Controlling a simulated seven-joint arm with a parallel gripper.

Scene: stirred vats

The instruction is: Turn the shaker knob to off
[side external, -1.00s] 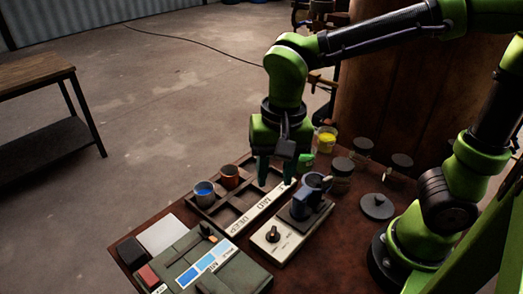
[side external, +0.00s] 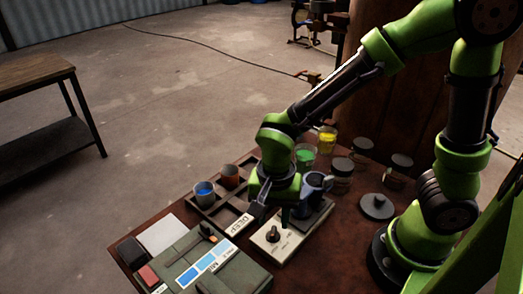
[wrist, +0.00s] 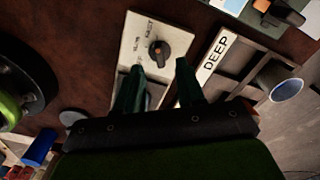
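The shaker is a cream base with a dark knob (side external: 272,234) on its panel; the knob also shows in the wrist view (wrist: 158,50), its pointer marked in orange. The panel (wrist: 140,25) carries small lettering that I cannot read clearly. A dark cup (side external: 313,184) sits on the shaker platform (side external: 318,217), partly behind my gripper. My gripper (wrist: 160,66) points down just above the shaker. Its two green fingers are apart with nothing between them, and the knob lies just beyond their tips in the wrist view.
A divided tray labelled DEEP (side external: 238,224) holds a blue cup (side external: 204,193) and an orange cup (side external: 229,176). A green case with a blue colour card (side external: 203,268) lies at the front. Jars (side external: 342,173) and a round dark lid (side external: 377,206) stand at right.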

